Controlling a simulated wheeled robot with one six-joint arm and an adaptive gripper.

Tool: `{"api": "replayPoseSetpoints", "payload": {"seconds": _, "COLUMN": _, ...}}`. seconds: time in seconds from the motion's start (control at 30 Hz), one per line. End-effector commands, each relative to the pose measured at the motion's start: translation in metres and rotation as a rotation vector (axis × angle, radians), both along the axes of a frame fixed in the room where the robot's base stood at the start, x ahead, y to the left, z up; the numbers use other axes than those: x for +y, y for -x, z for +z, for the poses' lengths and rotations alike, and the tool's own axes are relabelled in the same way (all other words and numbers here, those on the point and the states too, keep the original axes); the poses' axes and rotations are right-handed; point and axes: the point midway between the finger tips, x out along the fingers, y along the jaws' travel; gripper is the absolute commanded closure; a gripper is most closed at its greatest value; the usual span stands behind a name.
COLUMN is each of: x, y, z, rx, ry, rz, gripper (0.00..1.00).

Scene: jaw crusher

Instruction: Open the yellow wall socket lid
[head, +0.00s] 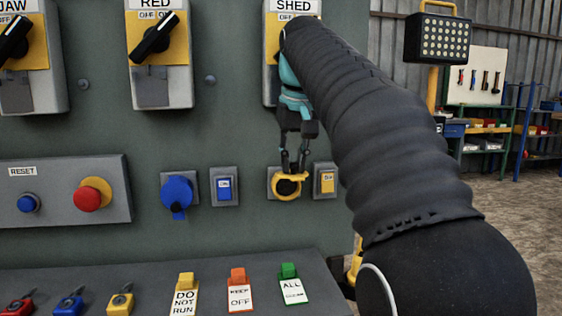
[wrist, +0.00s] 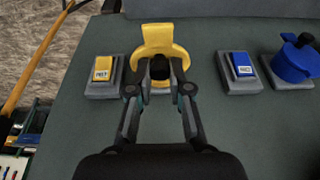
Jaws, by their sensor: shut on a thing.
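The yellow wall socket (head: 289,194) sits on a grey square plate on the green panel, right of the blue socket. It shows a yellow ring-like rim around a dark middle. In the wrist view the yellow lid (wrist: 158,34) has a broad tab at the top of the picture, with a black part (wrist: 160,68) below it. My gripper (head: 292,171) reaches down to the socket from above, its fingertips (wrist: 160,88) on either side of the yellow part's near edge. It is shut on the lid; the exact contact is partly hidden by the fingers.
A yellow-labelled switch (head: 325,181) is close to the right of the socket. A blue-labelled switch (head: 224,187) and blue socket (head: 176,193) are to the left. The SHED switch box (head: 271,60) is above, partly behind my arm. A ledge with coloured tags (head: 215,262) runs below.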

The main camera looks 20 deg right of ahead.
Motion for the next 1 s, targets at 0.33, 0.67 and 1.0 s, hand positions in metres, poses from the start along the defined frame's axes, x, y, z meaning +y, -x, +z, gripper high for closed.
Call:
{"api": "replayPoseSetpoints", "payload": {"seconds": 0.33, "x": 0.0036, "y": 0.0008, "z": 0.0047, "rx": 0.082, "ry": -0.002, "rz": 0.007, "gripper": 1.0}}
{"api": "replayPoseSetpoints", "payload": {"seconds": 0.67, "x": 0.005, "y": 0.0016, "z": 0.0051, "rx": 0.091, "ry": -0.003, "rz": 0.01, "gripper": 1.0}}
{"api": "replayPoseSetpoints", "payload": {"seconds": 1.0, "x": 0.0049, "y": 0.0022, "z": 0.005, "rx": 0.092, "ry": -0.003, "rz": 0.009, "gripper": 0.55}}
